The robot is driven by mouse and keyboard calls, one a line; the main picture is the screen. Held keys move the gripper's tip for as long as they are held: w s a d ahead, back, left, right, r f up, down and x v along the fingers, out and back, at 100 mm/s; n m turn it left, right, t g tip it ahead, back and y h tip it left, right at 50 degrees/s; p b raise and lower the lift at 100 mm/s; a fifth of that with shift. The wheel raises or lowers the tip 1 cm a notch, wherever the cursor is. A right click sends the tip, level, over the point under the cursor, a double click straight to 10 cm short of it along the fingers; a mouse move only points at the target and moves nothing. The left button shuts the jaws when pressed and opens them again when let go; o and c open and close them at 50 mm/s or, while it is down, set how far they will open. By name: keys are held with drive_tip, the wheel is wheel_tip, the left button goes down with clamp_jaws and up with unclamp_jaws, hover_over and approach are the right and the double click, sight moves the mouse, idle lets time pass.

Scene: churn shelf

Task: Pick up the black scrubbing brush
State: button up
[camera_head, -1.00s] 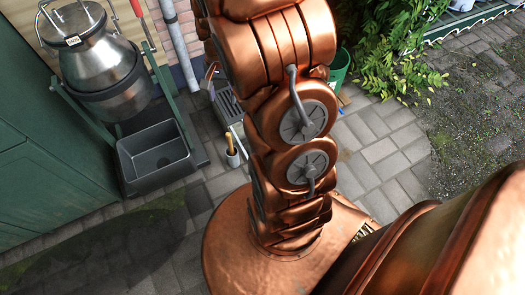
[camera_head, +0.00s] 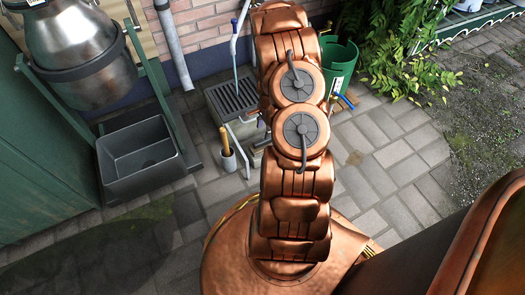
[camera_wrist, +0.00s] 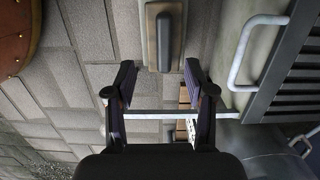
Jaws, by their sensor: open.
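In the wrist view, a pale tan block with a long dark grey grip on top (camera_wrist: 164,37) lies on the paving at the top centre. In the head view my arm hides most of the gripper and most of the area around the brush.
A slatted metal grate (camera_head: 232,95) with pipe rails stands beside the arm. A white pot (camera_head: 228,160) with a wooden handle stands left of the arm. A green bucket (camera_head: 340,62) stands right. A dark basin (camera_head: 140,158) sits below a metal churn (camera_head: 75,55). Paving at right is open.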

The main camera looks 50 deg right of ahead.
sight(257, 148)
drive_tip(key=shift+s+d+f, duration=0.1)
drive_tip(key=shift+d+f, duration=0.1)
drive_tip(key=shift+f, duration=0.8)
drive_tip(key=shift+w+a+f+b, duration=0.15)
drive_tip(key=shift+f+b, duration=0.5)
drive_tip(key=shift+f, duration=0.5)
drive_tip(key=shift+w+a+f+b, duration=0.1)
drive_tip(key=shift+f+b, duration=0.55)
drive_tip(key=shift+f, duration=0.55)
drive_tip(key=shift+w+a+f+b, duration=0.15)
drive_tip(key=shift+f+b, duration=0.5)
drive_tip(key=shift+f, duration=0.5)
drive_tip(key=shift+c, duration=0.2)
clamp_jaws()
